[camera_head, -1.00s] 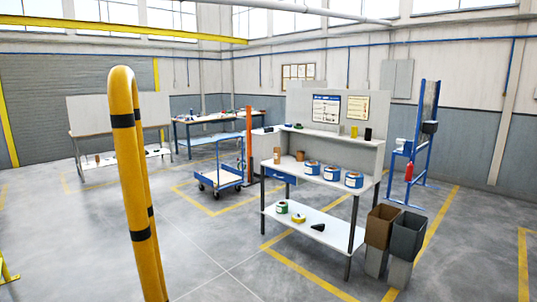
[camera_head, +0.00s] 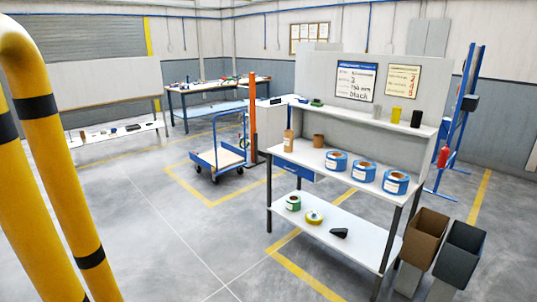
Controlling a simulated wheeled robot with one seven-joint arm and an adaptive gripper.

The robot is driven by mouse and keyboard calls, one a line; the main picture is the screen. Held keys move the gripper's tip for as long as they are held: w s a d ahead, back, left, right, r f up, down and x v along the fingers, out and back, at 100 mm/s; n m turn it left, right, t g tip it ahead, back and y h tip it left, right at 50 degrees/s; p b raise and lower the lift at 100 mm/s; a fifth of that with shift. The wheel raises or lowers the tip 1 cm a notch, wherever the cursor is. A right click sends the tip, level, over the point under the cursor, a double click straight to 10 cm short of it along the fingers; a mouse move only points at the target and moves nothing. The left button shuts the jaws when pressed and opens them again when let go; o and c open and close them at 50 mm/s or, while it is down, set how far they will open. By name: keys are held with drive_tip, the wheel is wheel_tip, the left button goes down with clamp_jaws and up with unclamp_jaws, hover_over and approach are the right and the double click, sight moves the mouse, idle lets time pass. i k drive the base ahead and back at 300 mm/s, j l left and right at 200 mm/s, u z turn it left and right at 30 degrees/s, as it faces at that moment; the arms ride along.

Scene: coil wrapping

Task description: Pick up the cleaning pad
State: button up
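My gripper does not show in this view. I cannot make out for sure which thing is the cleaning pad. A small flat green item (camera_head: 316,102) lies on the upper shelf of the workbench.
On the workbench top (camera_head: 300,154) stand a brown bottle (camera_head: 288,141), a brown cup (camera_head: 318,141) and three blue-white coils (camera_head: 363,171). A brown bin (camera_head: 425,238) and a grey bin (camera_head: 459,254) stand right. A yellow barrier (camera_head: 60,190) is close left. Floor ahead is clear.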

sight(317, 102)
drive_tip(key=i, duration=2.85)
drive_tip(key=i+z, duration=0.1)
drive_tip(key=i, duration=0.35)
drive_tip(key=i+j+z, duration=0.1)
drive_tip(key=i, duration=0.35)
drive_tip(key=i+j+z, duration=0.1)
drive_tip(key=i, duration=0.35)
drive_tip(key=i+j+z, duration=0.1)
drive_tip(key=i, duration=0.4)
drive_tip(key=i+j+z, duration=0.1)
drive_tip(key=i, duration=0.3)
drive_tip(key=j, duration=0.1)
